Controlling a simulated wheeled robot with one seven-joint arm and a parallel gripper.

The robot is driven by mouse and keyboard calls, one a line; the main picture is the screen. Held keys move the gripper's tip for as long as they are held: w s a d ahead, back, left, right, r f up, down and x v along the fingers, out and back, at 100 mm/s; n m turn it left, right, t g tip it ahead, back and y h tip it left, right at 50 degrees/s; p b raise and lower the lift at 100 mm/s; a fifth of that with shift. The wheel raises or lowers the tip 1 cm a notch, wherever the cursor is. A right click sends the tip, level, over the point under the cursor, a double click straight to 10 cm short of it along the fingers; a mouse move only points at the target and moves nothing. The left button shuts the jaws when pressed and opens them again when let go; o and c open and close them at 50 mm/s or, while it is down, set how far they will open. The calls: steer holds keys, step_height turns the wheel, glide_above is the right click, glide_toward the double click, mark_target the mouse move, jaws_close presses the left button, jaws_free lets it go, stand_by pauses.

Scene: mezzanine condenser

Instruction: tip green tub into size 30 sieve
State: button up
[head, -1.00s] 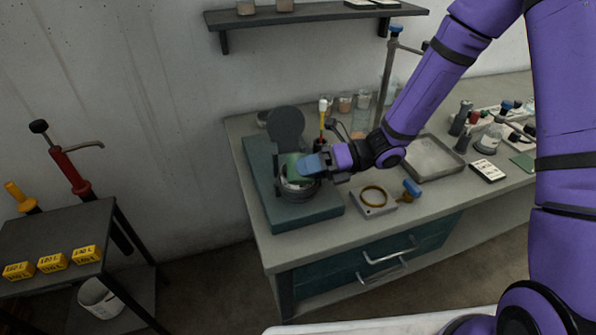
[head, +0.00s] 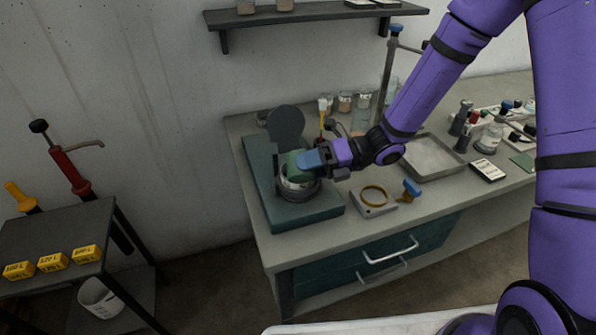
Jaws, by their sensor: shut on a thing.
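My gripper (head: 309,161) is shut on the green tub (head: 293,161), at the left end of my arm. The tub is tilted and sits just above a round metal sieve (head: 299,190). The sieve stands on the teal base (head: 275,213) at the left of the bench. The tub and the gripper cover part of the sieve's top. I cannot see into the tub or the sieve, and no size mark is readable. I cannot tell whether the tub touches the rim.
A dark round disc (head: 286,123) stands upright behind the sieve. To the right are a small plate with a brass ring (head: 374,196), a blue-handled tool (head: 411,189) and a metal tray (head: 432,157). Jars (head: 345,102) stand behind. A dark shelf (head: 316,13) hangs above.

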mark_target(288, 160)
steer(key=shift+w+f+m+g, duration=0.1)
steer(key=shift+f+m+g, duration=0.2)
steer(key=shift+f+m, duration=0.25)
stand_by(0.7)
steer(key=shift+w+r+m+y, duration=0.3)
steer(key=shift+w+r+m, duration=0.1)
steer(key=shift+w+m, duration=0.4)
stand_by(0.6)
steer(key=shift+w+r+m+g+y+p, duration=0.1)
steer(key=shift+w+r+m+g+p, duration=0.15)
steer(key=shift+m, duration=0.5)
steer(key=shift+w+r+m+g+y+p, duration=0.1)
steer(key=shift+w+r+m+g+p, duration=0.1)
steer(key=shift+m, duration=0.55)
steer(key=shift+w+r+m+g+y+p, duration=0.1)
steer(key=shift+w+r+m+g+p, duration=0.15)
steer(key=shift+m, duration=0.5)
stand_by(1.8)
steer(key=shift+w+f+m, duration=0.25)
steer(key=shift+f+m, duration=0.3)
steer(key=shift+m, duration=0.15)
stand_by(0.5)
steer(key=shift+r, duration=0.1)
